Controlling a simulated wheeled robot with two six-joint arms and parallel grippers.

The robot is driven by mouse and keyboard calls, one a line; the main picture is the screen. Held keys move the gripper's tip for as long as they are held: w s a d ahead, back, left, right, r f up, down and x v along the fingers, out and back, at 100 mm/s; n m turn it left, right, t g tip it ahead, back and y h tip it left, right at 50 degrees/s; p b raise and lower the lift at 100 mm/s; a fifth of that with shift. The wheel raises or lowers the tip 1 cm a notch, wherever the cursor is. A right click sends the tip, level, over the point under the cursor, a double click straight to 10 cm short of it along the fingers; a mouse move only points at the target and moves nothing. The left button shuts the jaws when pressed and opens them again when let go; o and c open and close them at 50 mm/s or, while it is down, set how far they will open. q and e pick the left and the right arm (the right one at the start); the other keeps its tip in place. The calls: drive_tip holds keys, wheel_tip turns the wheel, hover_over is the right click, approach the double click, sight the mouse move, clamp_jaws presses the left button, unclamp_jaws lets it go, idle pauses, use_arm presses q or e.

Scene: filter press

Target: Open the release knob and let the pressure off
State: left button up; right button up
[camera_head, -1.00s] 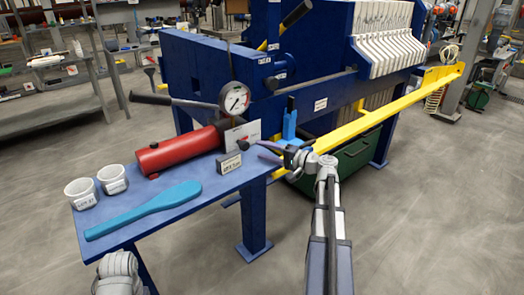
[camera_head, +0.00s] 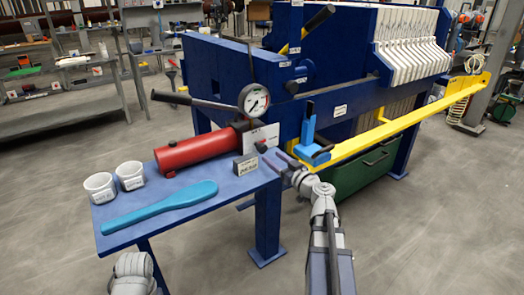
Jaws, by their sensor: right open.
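A red hand pump (camera_head: 197,150) lies on the blue table (camera_head: 215,207), with a black lever handle (camera_head: 187,100) above it and a round pressure gauge (camera_head: 254,99) near its right end. A small dark knob (camera_head: 261,146), which looks like the release knob, is at the pump's right end beside a white plate. My right gripper (camera_head: 272,158) is open, its dark fingers pointing left at the table's right edge, just right of and below the knob. Whether they touch it I cannot tell. Only a grey part of my left arm shows at bottom left; its gripper is out of view.
Two white cups (camera_head: 130,176) and a blue paddle (camera_head: 160,207) lie on the table's left part. A blue bracket (camera_head: 311,146) and the yellow bar (camera_head: 400,128) are close behind the right gripper.

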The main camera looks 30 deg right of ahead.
sight(264, 150)
drive_tip(key=shift+w+a, duration=0.2)
drive_tip(key=shift+w, duration=1.75)
drive_tip(key=shift+w+a, duration=0.15)
drive_tip(key=shift+w, duration=1.8)
clamp_jaws()
